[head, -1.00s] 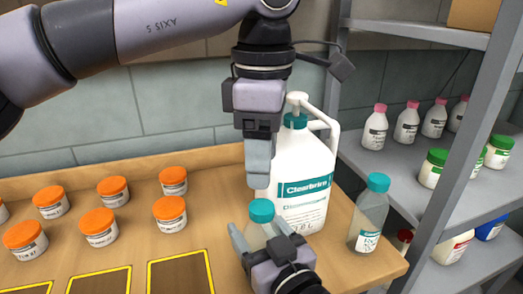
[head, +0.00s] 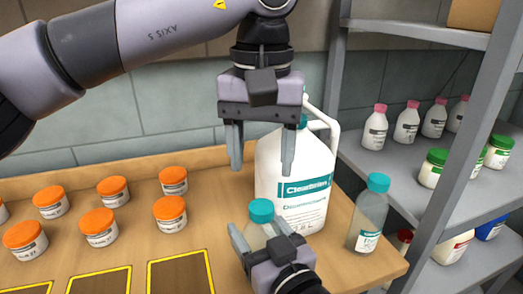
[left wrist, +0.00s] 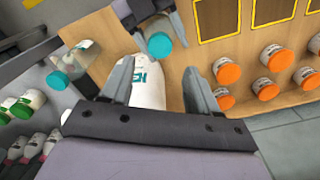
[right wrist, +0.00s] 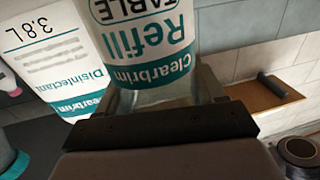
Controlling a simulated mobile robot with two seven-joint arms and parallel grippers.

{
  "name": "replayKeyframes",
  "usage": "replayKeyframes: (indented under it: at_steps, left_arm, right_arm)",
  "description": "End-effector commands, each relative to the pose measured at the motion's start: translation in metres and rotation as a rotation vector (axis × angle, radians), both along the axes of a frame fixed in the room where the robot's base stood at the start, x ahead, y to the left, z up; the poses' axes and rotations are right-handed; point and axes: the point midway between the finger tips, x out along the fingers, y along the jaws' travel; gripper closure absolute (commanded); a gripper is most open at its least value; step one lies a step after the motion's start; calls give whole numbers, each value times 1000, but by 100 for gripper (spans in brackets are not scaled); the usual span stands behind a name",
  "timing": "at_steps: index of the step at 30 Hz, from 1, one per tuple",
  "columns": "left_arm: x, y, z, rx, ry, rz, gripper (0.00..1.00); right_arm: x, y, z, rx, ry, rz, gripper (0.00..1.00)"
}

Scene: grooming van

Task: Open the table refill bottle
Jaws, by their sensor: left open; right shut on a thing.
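The table refill bottle, clear with a teal cap (head: 261,210), stands upright in my right gripper (head: 262,238). The right wrist view shows its "TABLE Refill Clearbrim" label (right wrist: 148,45) close up between the jaws, which are shut on the bottle's body. The cap is on and also shows in the left wrist view (left wrist: 159,45). My left gripper (head: 261,168) is open and empty, pointing down above the cap and apart from it. In the left wrist view, the cap lies beyond the gap between the left fingertips (left wrist: 158,72).
A big white Clearbrim jug (head: 300,180) stands just behind the held bottle, close to my left fingers. A second teal-capped bottle (head: 368,213) stands at the table's right. Several orange-lidded jars (head: 170,212) stand left. A grey shelf (head: 430,165) is at the right.

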Motion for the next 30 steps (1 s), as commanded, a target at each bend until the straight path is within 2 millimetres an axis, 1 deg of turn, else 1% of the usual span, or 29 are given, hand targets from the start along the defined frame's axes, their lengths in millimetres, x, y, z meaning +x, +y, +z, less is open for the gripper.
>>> replayKeyframes:
  at_steps: [3, 6, 11, 14, 24, 27, 30]
  left_arm:
    - [0, 0, 0, -2, 1, -135, 40]
    - [0, 0, 0, -2, 1, -215, 40]
    - [0, 0, -3, -2, 2, -276, 40]
    - [0, 0, -12, 0, 2, -284, 40]
    - [0, 1, -62, -1, 3, -281, 40]
    - [0, 1, -72, -1, 2, -280, 40]
    - [0, 0, -78, -2, 1, -280, 40]
  right_arm:
    - [0, 0, 0, 0, 0, 0, 100]
    - [0, 0, 0, 0, 0, 0, 100]
    - [0, 0, 0, 0, 0, 0, 100]
    - [0, 0, 0, 0, 0, 0, 100]
    - [0, 0, 0, 0, 0, 0, 100]
    - [0, 0, 0, 0, 0, 0, 100]
    - [0, 0, 0, 0, 0, 0, 100]
